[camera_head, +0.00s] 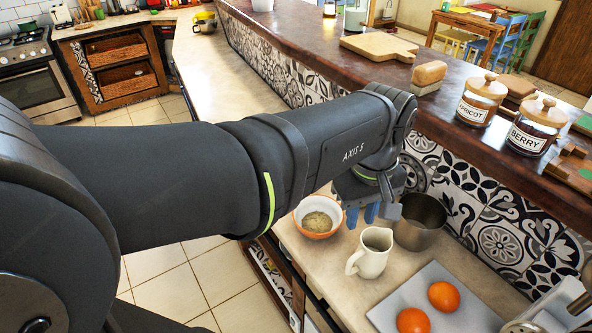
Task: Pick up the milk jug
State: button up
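The milk jug (371,254) is a small cream-white jug standing upright on the light lower counter. Its handle points to the lower left. My gripper (365,214) hangs just above and behind the jug in the picture, with blue fingertips pointing down. The fingertips appear apart from the jug, with nothing visible held. The arm's wrist hides part of the gripper, and its opening cannot be made out clearly.
An orange-and-white bowl (318,216) is left of the jug and a metal pot (420,222) close on its right. A grey board (462,318) with oranges lies in front. The tiled wall and raised wooden bar (440,105) bound the counter behind.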

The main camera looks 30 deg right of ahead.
aim_at(349, 267)
jog(key=shift+n, duration=0.4)
jog(key=f, duration=1.7)
jog(key=shift+s+a+f, duration=0.15)
jog(key=shift+a+f, duration=0.05)
jog(key=shift+f, duration=0.2)
grip_shut()
